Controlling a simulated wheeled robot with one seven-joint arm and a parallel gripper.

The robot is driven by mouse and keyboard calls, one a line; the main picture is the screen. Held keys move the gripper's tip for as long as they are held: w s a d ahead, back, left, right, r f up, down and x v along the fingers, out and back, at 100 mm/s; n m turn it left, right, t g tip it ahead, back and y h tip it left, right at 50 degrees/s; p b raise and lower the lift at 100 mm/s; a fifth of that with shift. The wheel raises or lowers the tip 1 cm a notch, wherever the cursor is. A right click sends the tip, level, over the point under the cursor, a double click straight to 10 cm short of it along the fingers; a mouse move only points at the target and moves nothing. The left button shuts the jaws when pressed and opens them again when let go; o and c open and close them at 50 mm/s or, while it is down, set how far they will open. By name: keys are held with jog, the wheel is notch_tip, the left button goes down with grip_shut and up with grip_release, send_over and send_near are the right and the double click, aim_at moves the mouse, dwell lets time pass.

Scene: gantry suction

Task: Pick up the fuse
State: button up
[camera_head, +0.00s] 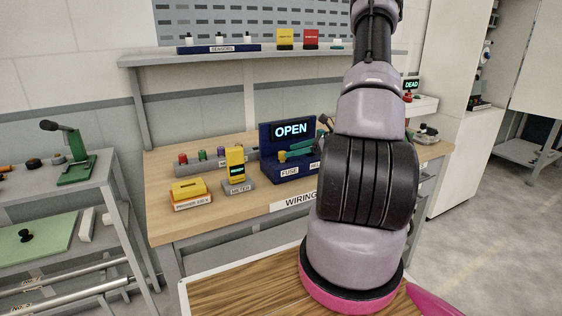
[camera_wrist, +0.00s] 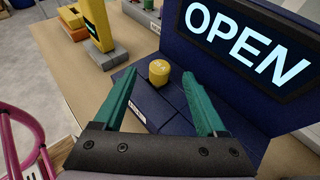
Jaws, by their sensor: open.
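The fuse (camera_wrist: 158,72) is a short yellow cylinder standing on the blue fixture (camera_wrist: 182,122). In the head view the fuse (camera_head: 282,156) shows at the left of the fixture above a FUSE label. My gripper (camera_wrist: 159,76) is open, with one green finger on each side of the fuse in the wrist picture. The fuse appears near the fingertips, with visible gaps on both sides; I cannot tell whether the tips are level with it. In the head view my arm hides the right part of the fixture.
The fixture's upright OPEN display (camera_wrist: 245,42) rises close by the right finger. A yellow meter (camera_head: 236,165) and a yellow PROVER block (camera_head: 189,190) stand to the left on the wooden bench (camera_head: 222,215). A shelf (camera_head: 160,58) runs above the bench.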

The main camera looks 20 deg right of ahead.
aim_at(282, 152)
jog(key=shift+f+x, duration=0.15)
jog(key=shift+x, duration=1.2)
jog(key=shift+f+x, duration=0.1)
jog(key=shift+x, duration=1.25)
jog(key=shift+d, duration=0.1)
grip_shut()
